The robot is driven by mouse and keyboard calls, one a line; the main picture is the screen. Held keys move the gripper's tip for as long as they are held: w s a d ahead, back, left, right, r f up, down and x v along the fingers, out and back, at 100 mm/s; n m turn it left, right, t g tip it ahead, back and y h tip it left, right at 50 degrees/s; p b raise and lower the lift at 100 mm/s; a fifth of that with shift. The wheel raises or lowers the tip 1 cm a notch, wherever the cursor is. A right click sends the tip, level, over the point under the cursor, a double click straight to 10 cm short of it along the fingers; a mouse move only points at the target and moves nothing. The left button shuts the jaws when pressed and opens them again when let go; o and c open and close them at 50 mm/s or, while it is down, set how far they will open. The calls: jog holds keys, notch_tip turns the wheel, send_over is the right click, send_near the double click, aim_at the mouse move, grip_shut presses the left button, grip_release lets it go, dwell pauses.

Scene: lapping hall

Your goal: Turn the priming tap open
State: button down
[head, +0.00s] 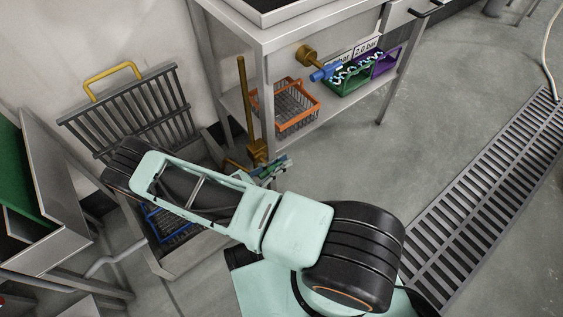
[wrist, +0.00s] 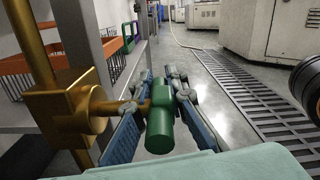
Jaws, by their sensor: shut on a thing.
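A brass tap body (wrist: 72,108) sits low on an upright brass pipe (wrist: 30,45) at the left of the wrist view. A short stem runs from it to a green handle (wrist: 160,120), a stubby cylinder. My gripper (wrist: 160,78) is shut on the green handle, with a blue-padded finger on either side. In the head view the brass pipe (head: 244,105) stands beside the table leg, and my gripper (head: 271,168) is at its foot. My gripper mostly hides the handle there. I cannot tell from these frames how far the tap is turned.
Another brass tap (head: 306,55) with a blue handle (head: 325,73) is higher, by the table. The lower shelf holds an orange wire basket (head: 290,120), a green crate (head: 345,92) and a purple crate (head: 386,64). A floor grate (head: 470,190) runs at right; the floor between is clear.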

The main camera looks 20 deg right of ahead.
jog(key=h, duration=0.2)
jog(key=r+t+h, duration=0.1)
jog(key=h, duration=0.1)
jog(key=shift+a+r, duration=0.1)
jog(key=shift+r, duration=0.05)
jog(key=shift+s+a+r+t+h, duration=0.15)
jog(key=shift+r+t+h, duration=0.15)
jog(key=shift+h, duration=0.45)
jog(key=shift+a+r+t+h, duration=0.1)
jog(key=shift+r+t+h, duration=0.1)
jog(key=shift+t+h, duration=0.4)
jog(key=shift+h, duration=0.25)
jog(key=c, duration=1.9)
grip_release()
jog(key=shift+r, duration=0.1)
